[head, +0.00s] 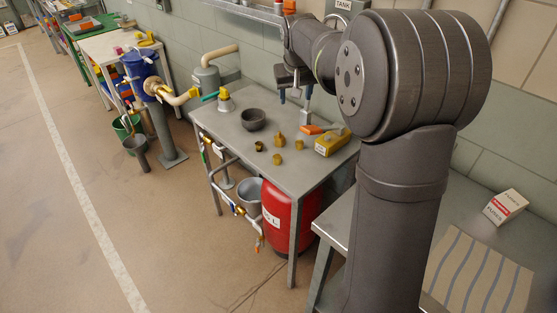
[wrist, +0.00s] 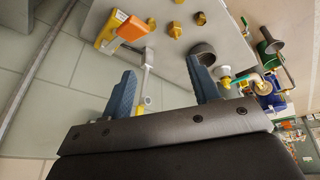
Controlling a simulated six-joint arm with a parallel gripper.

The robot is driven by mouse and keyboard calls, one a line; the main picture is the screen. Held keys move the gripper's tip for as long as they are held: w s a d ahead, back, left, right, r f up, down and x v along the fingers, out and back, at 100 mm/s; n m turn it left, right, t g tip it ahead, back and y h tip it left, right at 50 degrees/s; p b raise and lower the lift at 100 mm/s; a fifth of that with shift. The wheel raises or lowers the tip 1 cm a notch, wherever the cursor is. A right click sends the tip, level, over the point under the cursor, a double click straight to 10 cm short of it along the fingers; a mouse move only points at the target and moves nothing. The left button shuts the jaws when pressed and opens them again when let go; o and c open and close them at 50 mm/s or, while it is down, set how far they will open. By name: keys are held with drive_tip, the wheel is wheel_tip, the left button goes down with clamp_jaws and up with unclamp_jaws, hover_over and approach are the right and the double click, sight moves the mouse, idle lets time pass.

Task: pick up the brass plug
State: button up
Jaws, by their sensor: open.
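Several small brass fittings (head: 279,140) stand close together on the grey metal table (head: 226,122), in front of the dark bowl. I cannot tell for sure which of them is the brass plug. In the wrist view, brass pieces (wrist: 174,29) show at the top, beyond my fingertips. One (wrist: 200,18) is further right, and another is cut by the top edge. My gripper (head: 291,95) hangs above the back of the table, apart from the brass pieces. Its two blue fingers (wrist: 160,68) are spread, with nothing held between them.
A dark bowl (head: 253,119) stands left of the brass pieces. A yellow box (head: 331,142) and an orange-handled tool (head: 312,129) lie to their right. A white-and-green valve piece (head: 225,100) stands at the table's far left. The wall runs behind. The table's front left is clear.

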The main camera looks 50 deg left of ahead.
drive_tip(key=s+a, duration=0.3)
drive_tip(key=s, duration=0.1)
approach(277, 157)
drive_tip(key=f, duration=0.1)
drive_tip(key=w+f, duration=0.1)
drive_tip(key=shift+w+a+f+m+y, duration=0.2)
drive_tip(key=shift+a+f+m+y, duration=0.05)
drive_tip(key=shift+m+y, duration=0.05)
drive_tip(key=shift+s+x, duration=0.15)
drive_tip(key=shift+x, duration=1.5)
drive_tip(key=shift+s+x, duration=0.15)
drive_tip(key=shift+x, duration=1.45)
drive_tip(key=shift+d+f, duration=0.1)
drive_tip(key=shift+f, duration=0.05)
drive_tip(key=c, duration=1.1)
